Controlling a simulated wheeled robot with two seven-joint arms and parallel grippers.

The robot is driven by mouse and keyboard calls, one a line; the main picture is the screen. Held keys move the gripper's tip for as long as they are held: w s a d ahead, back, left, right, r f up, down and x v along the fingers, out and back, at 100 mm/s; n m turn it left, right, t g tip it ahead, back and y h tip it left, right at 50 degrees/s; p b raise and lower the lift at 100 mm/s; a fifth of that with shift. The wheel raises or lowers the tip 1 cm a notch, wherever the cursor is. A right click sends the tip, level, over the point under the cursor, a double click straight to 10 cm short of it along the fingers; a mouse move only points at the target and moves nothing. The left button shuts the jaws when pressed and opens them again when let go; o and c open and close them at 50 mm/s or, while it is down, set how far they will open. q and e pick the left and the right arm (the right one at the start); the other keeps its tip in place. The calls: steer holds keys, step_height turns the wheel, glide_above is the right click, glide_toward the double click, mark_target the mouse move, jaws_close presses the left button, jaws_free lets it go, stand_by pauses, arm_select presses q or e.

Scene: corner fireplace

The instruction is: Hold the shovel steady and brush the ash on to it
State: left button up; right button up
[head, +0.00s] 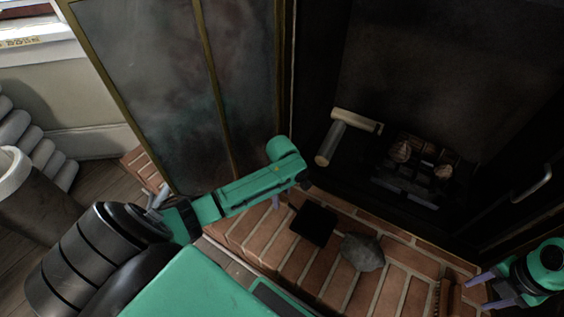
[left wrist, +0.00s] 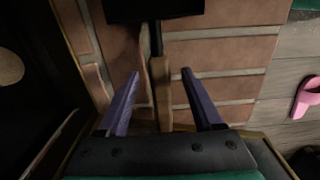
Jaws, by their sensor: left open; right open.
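The shovel has a black pan (head: 313,224) lying on the brick hearth. In the left wrist view the pan (left wrist: 152,8) is at the top edge, and its wooden handle (left wrist: 160,88) runs down between my fingers. My left gripper (left wrist: 163,98) is open around the handle; contact cannot be told. In the head view my left gripper (head: 282,200) is mostly hidden by its arm. A grey lump of ash (head: 363,252) lies on the bricks just right of the pan. A brown brush (head: 447,298) lies near the bottom edge. My right gripper (head: 486,290) is open beside it.
The brick hearth (head: 268,232) fronts a dark fireplace with logs on a grate (head: 420,165). A pale cylinder-ended piece (head: 340,138) stands inside. A glass door (head: 165,85) stands open at left. A pink object (left wrist: 305,97) lies on the floor.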

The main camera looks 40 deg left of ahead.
arm_select(q)
steer(key=shift+f, duration=0.8)
jaws_close()
